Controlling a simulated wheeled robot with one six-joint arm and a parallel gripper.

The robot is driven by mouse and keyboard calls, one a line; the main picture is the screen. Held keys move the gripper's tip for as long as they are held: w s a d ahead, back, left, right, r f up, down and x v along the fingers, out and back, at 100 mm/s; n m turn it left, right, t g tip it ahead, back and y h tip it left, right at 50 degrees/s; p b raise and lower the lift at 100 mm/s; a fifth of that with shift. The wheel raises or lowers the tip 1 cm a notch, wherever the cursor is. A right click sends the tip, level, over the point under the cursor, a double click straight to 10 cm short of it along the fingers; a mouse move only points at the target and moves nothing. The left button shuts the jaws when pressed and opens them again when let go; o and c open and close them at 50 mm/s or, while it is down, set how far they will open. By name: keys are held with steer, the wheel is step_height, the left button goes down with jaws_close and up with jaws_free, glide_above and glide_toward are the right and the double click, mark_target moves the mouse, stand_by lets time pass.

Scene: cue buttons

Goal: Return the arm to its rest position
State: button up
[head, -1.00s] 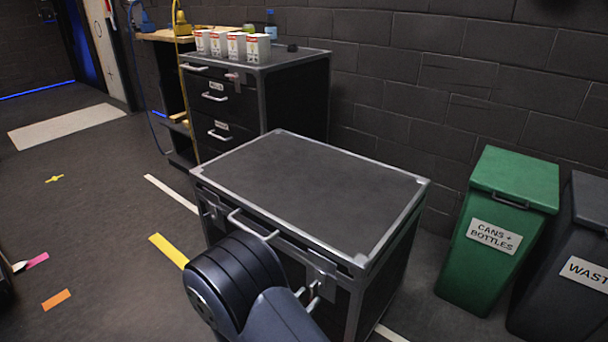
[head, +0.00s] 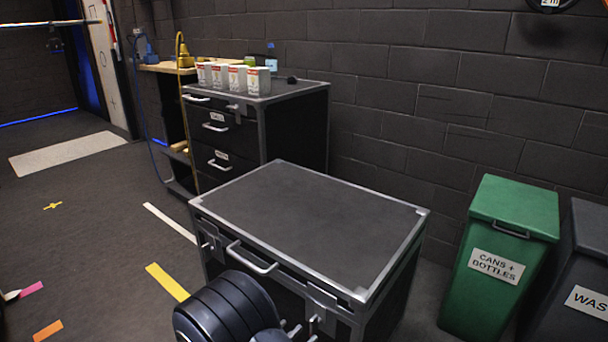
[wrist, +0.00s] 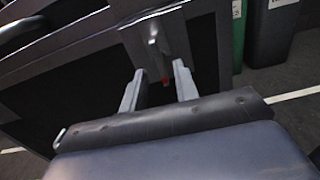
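My gripper (wrist: 158,88) shows in the wrist view with its two grey fingers apart and nothing seen between them. Beyond the fingertips is the front of the black case, with a metal latch (wrist: 155,48) just ahead of them; I cannot tell whether they touch it. In the head view, part of my arm shows at the bottom centre, low in front of the case. The fingers are small and mostly cut off there.
The black case (head: 310,215) with metal edges stands close in front, its top bare. Behind it is a drawer cabinet (head: 290,150) bearing several white cartons (head: 232,77). A green bin (head: 505,240) and a grey bin (head: 592,265) stand right. Floor at left is mostly clear.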

mark_target(311, 330)
steer(key=p+v, duration=0.1)
steer(key=v, duration=0.7)
steer(key=b+x, duration=0.2)
steer(key=x, duration=0.9)
steer(key=shift+w+d, duration=0.15)
steer(key=shift+d, duration=0.05)
steer(key=shift+a+r+n+p, duration=0.2)
steer(key=shift+n+p, duration=0.65)
steer(key=shift+n, duration=0.15)
steer(key=n+p, duration=0.2)
steer(key=n, duration=0.2)
steer(key=shift+f+n+p, duration=0.15)
steer(key=shift+n+p, duration=0.65)
steer(key=shift+n, duration=1.3)
steer(key=shift+d, duration=0.1)
